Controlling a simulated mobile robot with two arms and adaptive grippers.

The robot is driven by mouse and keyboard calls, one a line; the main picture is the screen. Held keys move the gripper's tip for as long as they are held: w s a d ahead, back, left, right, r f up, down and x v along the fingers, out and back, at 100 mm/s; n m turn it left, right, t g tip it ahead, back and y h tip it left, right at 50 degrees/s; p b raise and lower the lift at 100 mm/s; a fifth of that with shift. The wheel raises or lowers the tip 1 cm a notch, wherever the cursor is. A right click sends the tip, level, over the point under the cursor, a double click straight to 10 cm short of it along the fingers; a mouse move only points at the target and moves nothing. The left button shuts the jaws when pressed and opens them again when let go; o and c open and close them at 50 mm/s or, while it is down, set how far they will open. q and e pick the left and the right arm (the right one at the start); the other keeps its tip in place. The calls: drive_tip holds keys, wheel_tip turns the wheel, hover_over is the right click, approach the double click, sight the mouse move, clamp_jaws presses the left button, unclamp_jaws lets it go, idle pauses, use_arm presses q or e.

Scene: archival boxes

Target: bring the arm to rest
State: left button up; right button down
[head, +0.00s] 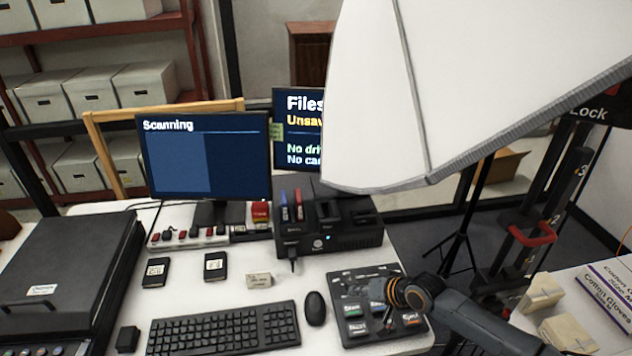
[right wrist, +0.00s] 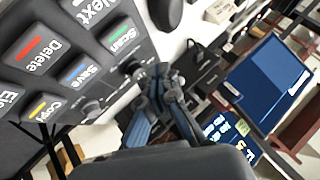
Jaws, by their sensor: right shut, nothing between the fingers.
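My right arm (head: 480,322) reaches in from the lower right of the head view. Its gripper (head: 386,314) is over the black key panel (head: 345,283) at the front right of the desk, partly hiding it. In the right wrist view the gripper (right wrist: 154,74) has its fingers together with nothing between them. The panel's large keys fill the upper left there, among them Delete (right wrist: 38,48), Save (right wrist: 85,77) and Scan (right wrist: 120,38). I cannot tell whether the fingertips touch the panel. My left gripper is not in view.
A white lamp panel (head: 500,70) overhangs the right side. A keyboard (head: 225,327), mouse (head: 315,308) and black dock (head: 325,238) stand left of the arm. The "Scanning" monitor (head: 205,155) is behind. Small boxes (head: 567,335) lie on a table at right.

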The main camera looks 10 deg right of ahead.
drive_tip(key=s+a+n+g, duration=0.1)
drive_tip(key=s+a+n, duration=0.1)
drive_tip(key=s+a, duration=0.4)
drive_tip(key=s+a+n+g, duration=0.1)
drive_tip(key=s+a+n, duration=0.15)
drive_tip(key=s, duration=0.65)
drive_tip(key=s+d+r+m+g+h, duration=0.1)
drive_tip(key=s+d+r+h, duration=0.15)
drive_tip(key=s+d, duration=0.5)
drive_tip(key=s+d+r+g+h, duration=0.1)
drive_tip(key=s+d+h, duration=0.25)
drive_tip(key=s, duration=0.65)
wheel_tip(320, 180, down, 29)
drive_tip(key=s+g, duration=0.1)
drive_tip(key=s, duration=0.1)
drive_tip(key=s+d+f+g+b, duration=0.1)
drive_tip(key=s+d+f, duration=0.2)
drive_tip(key=s+f, duration=1.2)
drive_tip(key=shift+s+d, duration=0.15)
drive_tip(key=shift+s, duration=0.25)
